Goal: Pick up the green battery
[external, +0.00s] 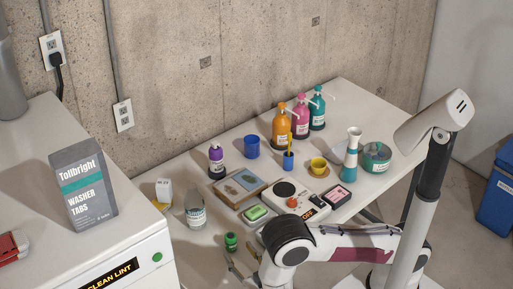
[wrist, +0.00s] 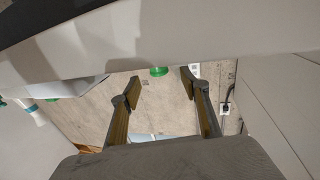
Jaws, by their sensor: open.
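A small green cylinder (external: 231,242), which I take to be the green battery, stands upright on the white table near its front edge in the external view. A green round end, probably the same cylinder, shows in the wrist view (wrist: 158,71), between and just beyond my fingertips, partly cut off by a pale surface. My gripper (wrist: 160,86) is open and empty, its two fingers spread apart. In the external view my gripper (external: 242,268) is low at the table's front, just in front of the cylinder, partly hidden by my arm.
A clear bottle (external: 196,212) stands left of the cylinder. A green block on a dish (external: 255,212) and a white device (external: 292,197) with a red knob lie behind and right. Pump bottles (external: 280,125) stand at the back. A washer-tabs box (external: 83,185) stands on the left cabinet.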

